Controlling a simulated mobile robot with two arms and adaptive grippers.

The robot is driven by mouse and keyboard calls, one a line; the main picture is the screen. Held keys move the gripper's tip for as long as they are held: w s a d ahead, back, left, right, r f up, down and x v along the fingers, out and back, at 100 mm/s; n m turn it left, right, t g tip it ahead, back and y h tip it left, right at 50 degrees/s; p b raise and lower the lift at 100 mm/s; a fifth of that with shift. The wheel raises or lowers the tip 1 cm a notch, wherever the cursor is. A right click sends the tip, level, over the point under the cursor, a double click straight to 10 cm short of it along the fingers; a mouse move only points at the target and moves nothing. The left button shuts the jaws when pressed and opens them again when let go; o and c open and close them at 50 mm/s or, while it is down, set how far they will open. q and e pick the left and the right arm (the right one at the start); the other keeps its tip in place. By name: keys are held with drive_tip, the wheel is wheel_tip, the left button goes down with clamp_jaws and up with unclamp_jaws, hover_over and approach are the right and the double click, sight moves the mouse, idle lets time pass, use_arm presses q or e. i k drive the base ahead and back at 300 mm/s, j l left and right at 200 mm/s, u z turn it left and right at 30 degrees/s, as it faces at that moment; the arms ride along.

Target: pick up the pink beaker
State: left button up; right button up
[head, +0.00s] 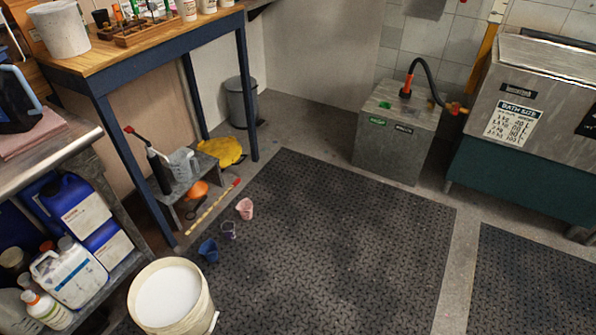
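A small pink beaker (245,208) stands on the floor at the left edge of the black rubber mat (330,240). A clear or pale beaker (228,229) is just below and left of it in the head view, and a blue beaker (208,250) is further down and left. The three are apart from one another. Neither of my grippers shows in the head view.
A white bucket (206,305) stands in front at the lower left. The mat to the right is clear up to the grey box (385,150).

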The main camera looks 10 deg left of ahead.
sight(245, 207)
drive_tip(key=i+l, duration=0.15)
drive_tip(key=i, duration=0.65)
drive_tip(key=i+l, duration=0.15)
drive_tip(key=i, duration=0.65)
